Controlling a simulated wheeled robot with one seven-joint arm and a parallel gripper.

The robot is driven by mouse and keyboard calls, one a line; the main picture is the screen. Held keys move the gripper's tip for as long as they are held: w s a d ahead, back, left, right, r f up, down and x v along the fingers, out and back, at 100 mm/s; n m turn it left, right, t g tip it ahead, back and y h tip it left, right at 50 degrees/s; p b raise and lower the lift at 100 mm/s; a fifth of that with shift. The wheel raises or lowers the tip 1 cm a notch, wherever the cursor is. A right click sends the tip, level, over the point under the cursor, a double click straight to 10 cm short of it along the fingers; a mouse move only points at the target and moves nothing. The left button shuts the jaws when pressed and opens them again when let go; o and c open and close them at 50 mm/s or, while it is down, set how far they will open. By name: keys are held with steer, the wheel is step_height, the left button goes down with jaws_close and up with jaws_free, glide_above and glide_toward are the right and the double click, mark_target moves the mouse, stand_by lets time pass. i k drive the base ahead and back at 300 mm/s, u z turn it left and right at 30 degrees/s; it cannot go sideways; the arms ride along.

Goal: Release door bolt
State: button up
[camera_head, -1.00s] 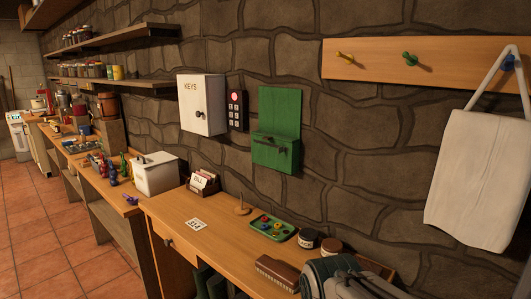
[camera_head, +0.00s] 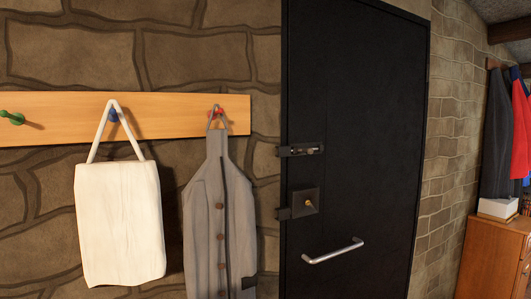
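A black door (camera_head: 365,120) stands right of the middle in the head view. A small dark bolt (camera_head: 301,150) with a lighter metal bar sits at its left edge, at mid-height. It lies across the edge of the door; I cannot tell exactly how far its bar reaches. Below it is a square lock plate (camera_head: 306,203) with a brass-coloured centre. A silver bar handle (camera_head: 333,251) is lower on the door. The door looks closed. My gripper is not in view.
Left of the door, a wooden peg rail (camera_head: 185,108) holds a white bag (camera_head: 118,220) and a grey garment (camera_head: 220,215). At the far right, dark and red clothes (camera_head: 520,130) hang above a wooden cabinet (camera_head: 492,260) with a white box (camera_head: 497,208) on it.

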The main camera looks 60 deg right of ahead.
mark_target(310, 150)
steer(key=z, duration=3)
steer(key=k, duration=0.65)
steer(key=z, duration=0.7)
steer(key=i, duration=1.4)
steer(key=u, duration=1.15)
steer(key=i, duration=0.3)
steer(key=u, duration=0.25)
